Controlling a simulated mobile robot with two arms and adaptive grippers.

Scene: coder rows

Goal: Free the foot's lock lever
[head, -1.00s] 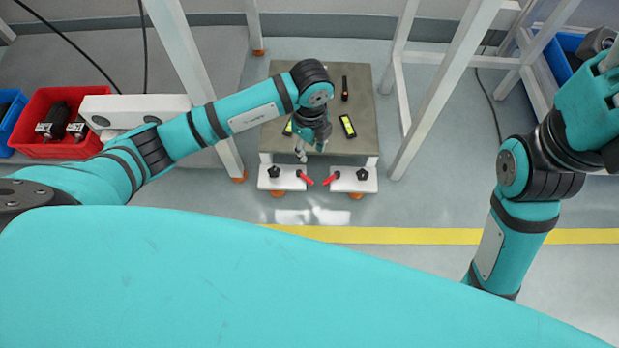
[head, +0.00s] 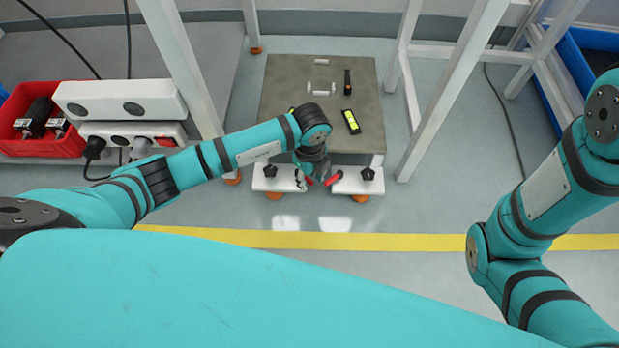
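Two white foot blocks stand at the front of the low grey-topped table: a left one (head: 263,184) and a right one (head: 347,186). Each has a black star knob and an orange pad below. The right block's red lever (head: 334,179) points inward and shows clearly. The left block's red lever (head: 309,181) is mostly hidden by my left gripper. My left gripper (head: 301,181) points down at the inner end of the left block, right beside that lever. Its fingers are small and partly covered by the wrist, so I cannot tell contact or opening. My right gripper is out of view.
White frame legs (head: 452,90) rise on both sides. A red bin (head: 60,92) and power sockets stand at left. Floor in front is clear.

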